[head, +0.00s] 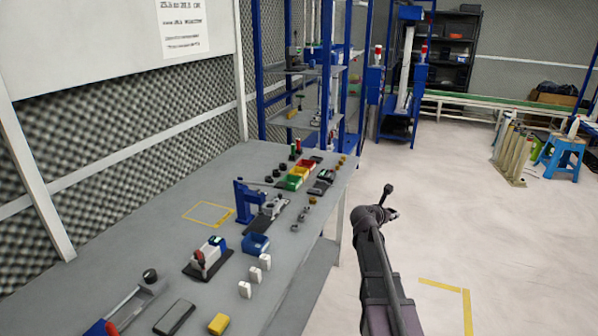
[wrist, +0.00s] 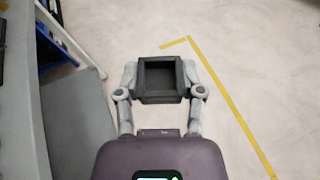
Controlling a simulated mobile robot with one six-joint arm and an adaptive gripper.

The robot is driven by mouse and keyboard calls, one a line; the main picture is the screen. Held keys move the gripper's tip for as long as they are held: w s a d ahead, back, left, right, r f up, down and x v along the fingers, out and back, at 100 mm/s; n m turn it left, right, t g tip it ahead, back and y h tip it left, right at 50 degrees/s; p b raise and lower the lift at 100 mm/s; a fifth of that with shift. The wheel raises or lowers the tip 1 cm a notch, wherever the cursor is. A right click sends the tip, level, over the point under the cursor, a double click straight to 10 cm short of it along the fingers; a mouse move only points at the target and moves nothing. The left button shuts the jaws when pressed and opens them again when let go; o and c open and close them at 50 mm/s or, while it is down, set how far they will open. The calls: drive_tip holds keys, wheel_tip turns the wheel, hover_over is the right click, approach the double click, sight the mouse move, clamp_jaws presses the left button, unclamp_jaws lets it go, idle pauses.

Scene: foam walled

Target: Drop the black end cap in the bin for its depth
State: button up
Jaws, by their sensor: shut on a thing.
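In the wrist view the black end cap (wrist: 159,98) is a square, hollow piece with its open side facing the camera. My gripper (wrist: 159,78) is shut on it, one finger on each side. In the head view my gripper (head: 389,213) is over the floor, right of the bench; the cap is too small to make out there. Small green (head: 291,183), yellow (head: 299,172) and red (head: 308,164) bins stand in a row towards the bench's far end. A blue bin (head: 256,246) stands nearer, by the right edge. Which bin matches the cap's depth cannot be told.
The grey bench (head: 150,215) holds a blue press (head: 247,203), a device with a red part (head: 207,258), white blocks (head: 245,290) and a yellow block (head: 218,324). Blue shelving (head: 300,70) stands beyond. Open floor (head: 450,220) lies to the right; a blue stool (head: 563,152) is far off.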

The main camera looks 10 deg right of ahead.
wheel_tip(320, 180, up, 9)
drive_tip(key=p, duration=0.7)
drive_tip(key=shift+f, duration=0.2)
drive_tip(key=shift+d, duration=0.15)
